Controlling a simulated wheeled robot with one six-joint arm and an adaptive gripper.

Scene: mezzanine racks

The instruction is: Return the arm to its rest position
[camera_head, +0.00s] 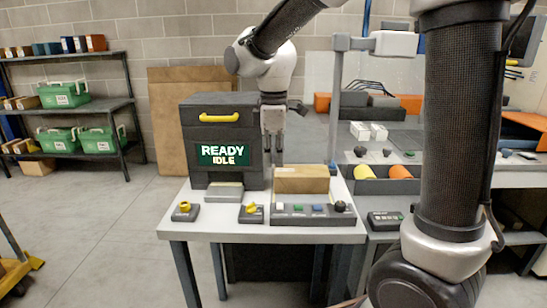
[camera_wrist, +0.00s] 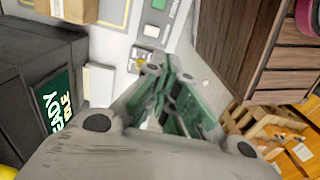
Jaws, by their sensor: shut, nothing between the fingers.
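My gripper (camera_head: 275,160) hangs from my raised arm, pointing down, beside the right side of the dark machine and above the tan block (camera_head: 301,180) on the white table (camera_head: 205,230). It is shut and empty. In the wrist view its fingers (camera_wrist: 157,68) come together over a pale surface. The dark machine (camera_head: 222,176) has a yellow handle (camera_head: 219,117) and a green display (camera_head: 223,154) reading "READY IDLE". The display also shows at the left of the wrist view (camera_wrist: 58,97). Whether the gripper touches the machine cannot be told.
A control panel (camera_head: 312,213) and two yellow-knobbed switches (camera_head: 184,210) (camera_head: 251,212) sit at the table's front. A rear bench at the right holds orange and yellow items (camera_head: 366,173). A rack (camera_head: 103,105) with green cases stands left. The floor (camera_head: 110,215) between is clear.

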